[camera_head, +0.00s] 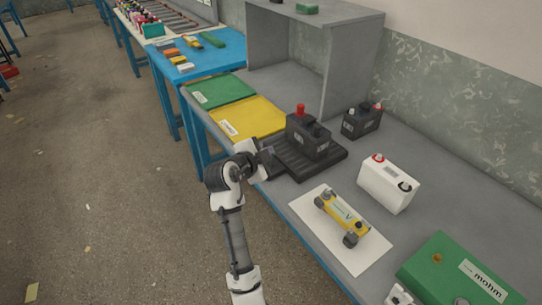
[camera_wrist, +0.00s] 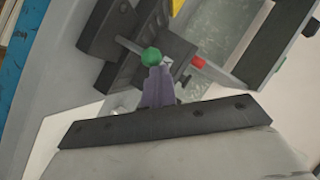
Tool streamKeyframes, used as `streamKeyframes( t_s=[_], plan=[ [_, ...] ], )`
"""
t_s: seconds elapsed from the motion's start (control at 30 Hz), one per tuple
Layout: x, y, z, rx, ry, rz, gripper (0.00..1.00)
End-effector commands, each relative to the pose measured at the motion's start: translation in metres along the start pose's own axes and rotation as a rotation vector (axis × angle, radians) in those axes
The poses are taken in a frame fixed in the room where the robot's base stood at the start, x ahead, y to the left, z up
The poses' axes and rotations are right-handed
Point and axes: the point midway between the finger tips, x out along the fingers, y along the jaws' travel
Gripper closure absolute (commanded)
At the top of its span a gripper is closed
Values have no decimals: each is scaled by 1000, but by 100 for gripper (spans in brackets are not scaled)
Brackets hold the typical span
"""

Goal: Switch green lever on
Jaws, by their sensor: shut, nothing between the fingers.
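A green lever knob (camera_wrist: 151,56) shows in the wrist view, on or beside the dark battery stand. My gripper (camera_wrist: 158,82) is shut and empty, with its fingertips right at the knob. I cannot tell whether they touch it. In the head view my gripper (camera_head: 266,160) is at the left front end of the black ribbed stand (camera_head: 325,164), which holds a black battery (camera_head: 308,137). A red knob (camera_head: 300,110) stands up there, and a red tip (camera_wrist: 198,62) shows in the wrist view. The green knob cannot be made out in the head view.
Yellow (camera_head: 250,118) and green (camera_head: 219,91) mats lie left of the stand. A black battery (camera_head: 362,120), a white battery (camera_head: 388,184) and a yellow device (camera_head: 342,217) on white paper are to the right. A green mohm box (camera_head: 455,272) is at the front right.

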Motion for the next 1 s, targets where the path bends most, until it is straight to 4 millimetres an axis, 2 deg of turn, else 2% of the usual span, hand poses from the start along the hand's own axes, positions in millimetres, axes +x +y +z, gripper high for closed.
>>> streamKeyframes(
  t_s=[0.2,0.3,0.57,1.0],
  plan=[
    [7,-12,9,3,1,2,100],
    [9,-16,11,-48,2,37,100],
    [8,-15,10,-43,2,33,100],
    [2,-26,2,-42,1,32,100]
  ],
)
